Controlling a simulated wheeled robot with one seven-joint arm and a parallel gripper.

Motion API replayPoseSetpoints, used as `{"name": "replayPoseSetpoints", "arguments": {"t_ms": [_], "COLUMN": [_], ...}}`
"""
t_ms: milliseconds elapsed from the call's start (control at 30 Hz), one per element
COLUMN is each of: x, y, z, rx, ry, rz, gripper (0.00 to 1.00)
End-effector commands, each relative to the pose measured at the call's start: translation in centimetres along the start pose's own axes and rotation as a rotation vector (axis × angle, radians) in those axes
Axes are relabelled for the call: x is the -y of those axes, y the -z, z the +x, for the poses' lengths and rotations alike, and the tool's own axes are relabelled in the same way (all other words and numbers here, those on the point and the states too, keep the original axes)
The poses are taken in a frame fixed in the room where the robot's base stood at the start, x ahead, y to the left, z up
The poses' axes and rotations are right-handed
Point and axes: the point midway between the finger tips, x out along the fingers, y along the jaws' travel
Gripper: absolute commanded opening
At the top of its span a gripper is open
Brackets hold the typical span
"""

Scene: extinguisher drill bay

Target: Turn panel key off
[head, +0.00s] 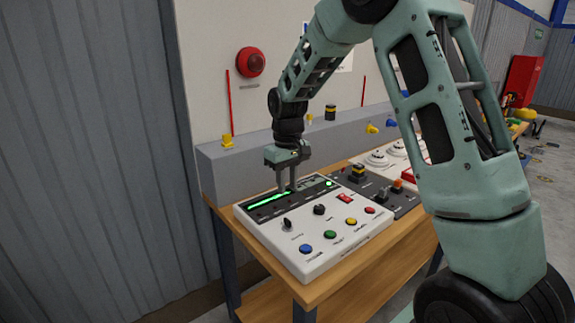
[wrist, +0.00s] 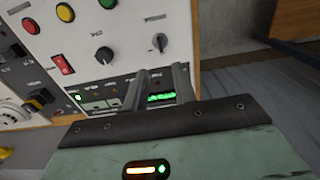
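The white control panel (head: 300,262) lies tilted on the wooden bench. A dark key-like switch (head: 287,222) stands on its left side, below the black display strip (head: 268,203). It also shows in the wrist view (wrist: 160,41), its grip nearly in line with the panel's short side; its label is too small to read. My gripper (head: 287,189) points down over the display strip, behind the switch. In the wrist view my gripper (wrist: 161,70) has its two fingers apart with nothing between them. The switch is just beyond the fingertips, not touched.
A black rotary knob (head: 319,209) is right of the key switch, with a red rocker (head: 345,198) beyond. Blue (head: 305,248), green, yellow and red buttons line the front. A dark switch box (head: 405,199) adjoins on the right. A grey ledge (head: 230,172) stands behind.

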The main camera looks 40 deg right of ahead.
Motion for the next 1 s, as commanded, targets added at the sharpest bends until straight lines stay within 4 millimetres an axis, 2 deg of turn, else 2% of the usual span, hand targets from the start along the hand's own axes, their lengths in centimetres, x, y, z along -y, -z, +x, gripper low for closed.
{"name": "replayPoseSetpoints", "arguments": {"t_ms": [133, 333, 500, 1000], "x": [0.0, 0.0, 0.0, 0.0], "y": [0.1, 0.1, 0.0, 0.0], "z": [-3.1, -5.6, -6.2, -6.2], "rx": [-0.005, -0.002, 0.0, 0.0], "ry": [-0.001, -0.001, 0.0, 0.0], "rz": [0.0, 0.0, -0.001, -0.001], "gripper": [0.27, 0.27, 0.27, 0.27]}}
